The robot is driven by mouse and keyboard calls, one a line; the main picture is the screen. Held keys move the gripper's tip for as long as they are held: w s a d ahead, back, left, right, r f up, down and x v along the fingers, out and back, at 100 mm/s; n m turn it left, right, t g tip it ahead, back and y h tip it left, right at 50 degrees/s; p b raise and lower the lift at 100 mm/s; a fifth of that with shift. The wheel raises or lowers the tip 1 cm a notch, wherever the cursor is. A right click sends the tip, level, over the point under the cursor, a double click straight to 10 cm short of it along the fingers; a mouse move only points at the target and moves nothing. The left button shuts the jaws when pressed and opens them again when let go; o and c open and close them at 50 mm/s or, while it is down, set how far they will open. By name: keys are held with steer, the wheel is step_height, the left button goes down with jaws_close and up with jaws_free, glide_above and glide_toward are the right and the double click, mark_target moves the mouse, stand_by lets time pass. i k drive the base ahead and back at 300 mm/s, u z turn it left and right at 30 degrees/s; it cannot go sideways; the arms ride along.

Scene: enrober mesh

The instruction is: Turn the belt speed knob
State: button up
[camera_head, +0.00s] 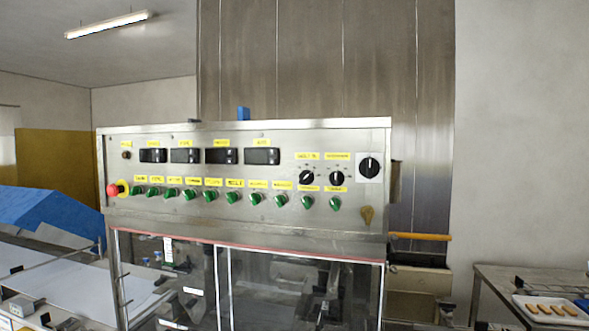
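The control panel (330,136) is a wide steel box in the middle of the head view. Two black dial knobs sit at its right: a left one (306,177) and a right one (337,178), each under a yellow label too small to read. A larger black rotary switch (370,167) on a pale square plate is farther right. I cannot tell which is the belt speed knob. Several green knobs (255,199) run in a row below four dark displays (222,156). My gripper is not in view.
A red emergency stop button (113,190) is at the panel's left end. Clear guard panels (300,290) are below. A blue cover (45,208) and white belt (60,275) stand left. A steel table (500,275) with a tray (522,307) of several brown pieces stands right.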

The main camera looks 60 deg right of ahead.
mark_target(307, 178)
steer(key=z, duration=0.6)
steer(key=k, duration=0.45)
steer(key=z, duration=0.85)
steer(key=i, duration=0.5)
steer(key=z, duration=0.1)
steer(key=k, duration=0.5)
steer(key=u, duration=1.75)
steer(key=i, duration=1.25)
steer(key=z, duration=2.45)
